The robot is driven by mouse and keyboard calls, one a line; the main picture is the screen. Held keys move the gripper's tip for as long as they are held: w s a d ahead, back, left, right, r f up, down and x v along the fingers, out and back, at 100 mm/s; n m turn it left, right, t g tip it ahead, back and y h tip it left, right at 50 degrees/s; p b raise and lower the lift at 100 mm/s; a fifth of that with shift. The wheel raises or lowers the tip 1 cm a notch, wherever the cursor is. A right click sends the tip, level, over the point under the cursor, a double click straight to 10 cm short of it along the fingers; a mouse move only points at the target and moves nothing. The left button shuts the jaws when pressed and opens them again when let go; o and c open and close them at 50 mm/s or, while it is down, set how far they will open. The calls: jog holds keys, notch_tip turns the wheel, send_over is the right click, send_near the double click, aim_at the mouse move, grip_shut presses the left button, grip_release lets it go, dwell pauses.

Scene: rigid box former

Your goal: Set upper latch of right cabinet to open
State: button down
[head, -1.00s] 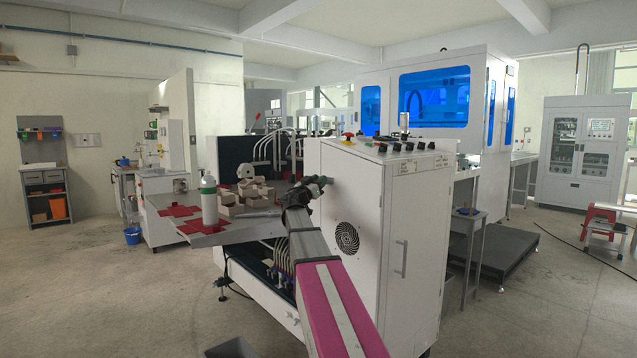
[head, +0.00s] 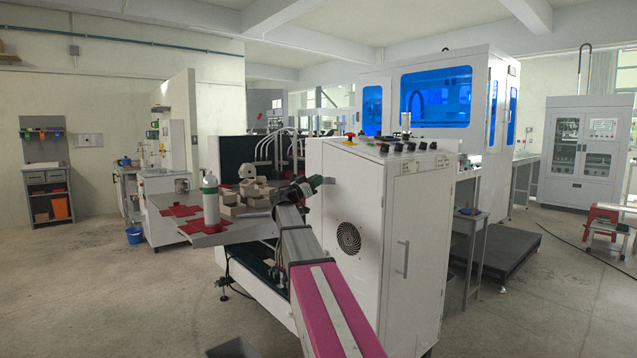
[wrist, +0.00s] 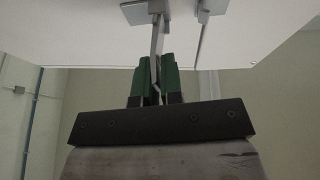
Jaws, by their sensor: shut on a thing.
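The right cabinet (head: 372,212) is a tall white box with a round fan grille on its near side. In the wrist view its white surface (wrist: 85,30) fills the top, with a grey metal latch (wrist: 157,38) on a small plate. My gripper (wrist: 156,62) has its green fingers shut on the latch's thin lever, which stands almost straight in that picture. In the head view my gripper (head: 312,184) is at the upper left part of the cabinet's side. The latch is too small there to make out clearly.
A second metal fitting (wrist: 212,8) is close to the right of the held lever. A table (head: 215,236) with a white bottle (head: 210,205) and several grey-brown boxes (head: 240,208) stands left of my arm. A red emergency button (head: 350,137) sits on top of the cabinet.

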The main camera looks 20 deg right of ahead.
jog(key=shift+w+a+m+g+h, duration=0.1)
jog(key=shift+w+m+g, duration=0.3)
jog(key=shift+m+g, duration=0.95)
jog(key=shift+w+m+g+h, duration=0.1)
jog(key=shift+w+m+g, duration=0.4)
jog(key=shift+g, duration=1.6)
jog(key=shift+w+a+m+g+h, duration=0.1)
jog(key=shift+w+m+g, duration=0.25)
jog(key=shift+m+g, duration=1)
jog(key=shift+n+g, duration=0.3)
jog(key=shift+g, duration=0.3)
jog(key=shift+w, duration=0.2)
jog(key=c, duration=1.3)
grip_release()
jog(key=v, duration=1)
jog(key=shift+w+a, duration=0.15)
jog(key=shift+a, duration=0.2)
